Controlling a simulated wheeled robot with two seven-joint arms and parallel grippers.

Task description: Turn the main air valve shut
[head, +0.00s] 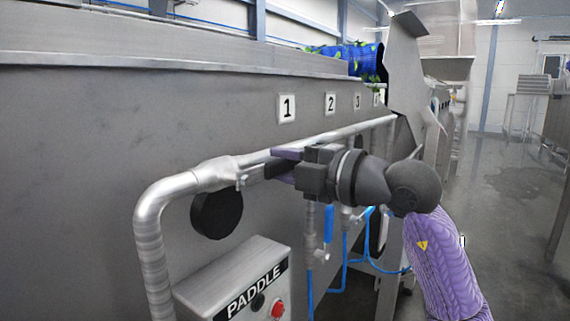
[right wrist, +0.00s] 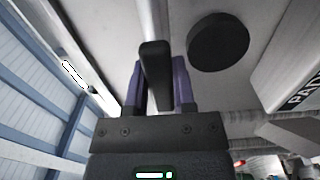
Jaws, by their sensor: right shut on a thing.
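The main air valve (head: 241,180) sits on the thick grey pipe along the side of the steel tank. Its dark lever (head: 257,173) points right, looking roughly in line with the pipe. My right gripper (head: 280,167) comes in from the right and is shut on this lever. In the right wrist view, the black lever (right wrist: 156,76) stands between the two purple fingers of the right gripper (right wrist: 159,85), with the pipe running on beyond it. The far end of the lever is hidden by the gripper. My left gripper is not in view.
A black round disc (head: 216,213) is below the valve, and the PADDLE box (head: 235,282) with a red button stands below that. Smaller blue-handled valves (head: 328,224) with blue hoses hang below my right gripper. The steel tank wall (head: 90,170) is close behind. Open floor lies right.

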